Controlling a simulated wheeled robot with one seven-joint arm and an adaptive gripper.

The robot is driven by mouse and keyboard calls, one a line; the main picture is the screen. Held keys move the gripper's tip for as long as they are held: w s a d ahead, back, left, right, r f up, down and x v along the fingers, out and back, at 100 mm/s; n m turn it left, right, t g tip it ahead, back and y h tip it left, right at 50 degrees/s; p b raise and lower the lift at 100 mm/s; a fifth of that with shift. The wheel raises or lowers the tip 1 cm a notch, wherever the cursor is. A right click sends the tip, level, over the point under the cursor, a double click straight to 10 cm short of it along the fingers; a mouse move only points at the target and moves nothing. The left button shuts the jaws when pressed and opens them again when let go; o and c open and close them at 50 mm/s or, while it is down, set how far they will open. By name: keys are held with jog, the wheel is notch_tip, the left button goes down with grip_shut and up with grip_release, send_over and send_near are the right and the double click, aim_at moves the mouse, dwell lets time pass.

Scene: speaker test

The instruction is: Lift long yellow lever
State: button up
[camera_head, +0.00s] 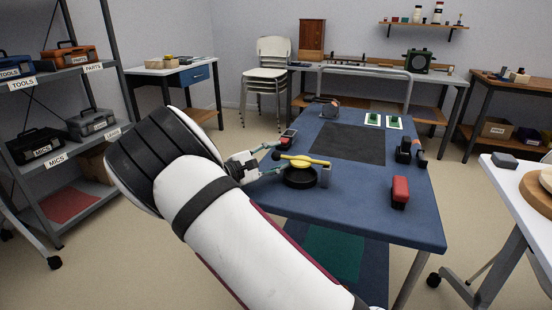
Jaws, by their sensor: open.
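The long yellow lever (302,159) lies about level over a round black base (300,178) near the left edge of the blue table. Its rounded yellow end reaches to the right, above a small grey post (325,177). My gripper (277,158) is at the table's left edge, beside the lever's left end. Its fingers are open and point right, toward the lever and base. I cannot tell whether a finger touches the lever. My white arm comes up from the bottom and hides part of the table's left side.
The blue table (375,215) holds a red block (400,192), black devices (405,150), green pads (373,119) and a dark mat (337,141). A small dark device (288,136) stands just behind my gripper. A white table (505,195) stands at right, shelves (75,128) at left.

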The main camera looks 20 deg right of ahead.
jog(key=shift+c, duration=0.2)
grip_shut()
jog(key=shift+r, duration=0.15)
